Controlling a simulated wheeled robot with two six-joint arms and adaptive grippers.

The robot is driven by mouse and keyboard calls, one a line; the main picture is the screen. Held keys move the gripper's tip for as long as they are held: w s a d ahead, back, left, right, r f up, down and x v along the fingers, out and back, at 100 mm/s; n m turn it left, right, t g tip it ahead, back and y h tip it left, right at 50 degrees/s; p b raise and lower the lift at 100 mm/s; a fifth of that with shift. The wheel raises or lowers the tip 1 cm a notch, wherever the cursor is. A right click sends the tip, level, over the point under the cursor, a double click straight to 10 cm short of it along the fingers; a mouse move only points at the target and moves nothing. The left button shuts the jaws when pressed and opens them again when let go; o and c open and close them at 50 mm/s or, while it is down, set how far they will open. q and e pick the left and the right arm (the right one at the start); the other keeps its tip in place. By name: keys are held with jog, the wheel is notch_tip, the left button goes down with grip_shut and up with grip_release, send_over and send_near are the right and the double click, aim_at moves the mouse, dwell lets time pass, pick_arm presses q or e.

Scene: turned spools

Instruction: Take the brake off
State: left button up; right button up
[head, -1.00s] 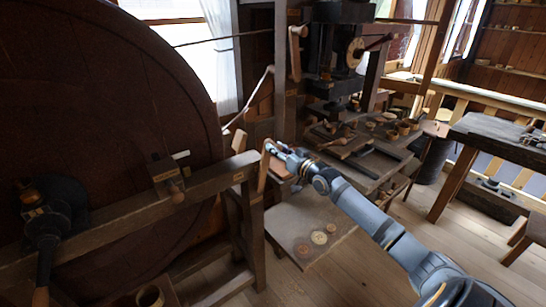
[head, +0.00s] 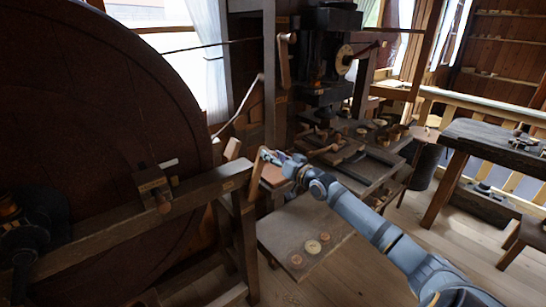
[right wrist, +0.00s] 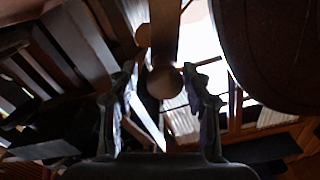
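A large dark wheel (head: 90,130) fills the left of the head view, with a timber beam (head: 110,225) in front. A wooden block with a pale peg (head: 153,186) sits on the beam against the wheel. A short upright wooden lever (head: 232,150) stands at the beam's right end. I cannot tell for sure which part is the brake. My right gripper (head: 270,157) is beside a slim wooden piece at the beam's end. In the right wrist view its fingers (right wrist: 160,85) are spread, with a round wooden knob (right wrist: 165,82) between or beyond them; contact is unclear. My left gripper is not seen.
A low board (head: 285,245) holding several round discs lies below my right arm. A bench (head: 370,165) with tools and turned pieces stands behind it, under a dark machine (head: 325,60). A heavy table (head: 490,145) stands at right. Floor is open at front right.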

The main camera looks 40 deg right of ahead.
jog(key=shift+a+r, duration=0.1)
jog(key=shift+r, duration=0.1)
notch_tip(320, 180, up, 10)
jog(key=shift+f, duration=0.15)
dwell(0.7)
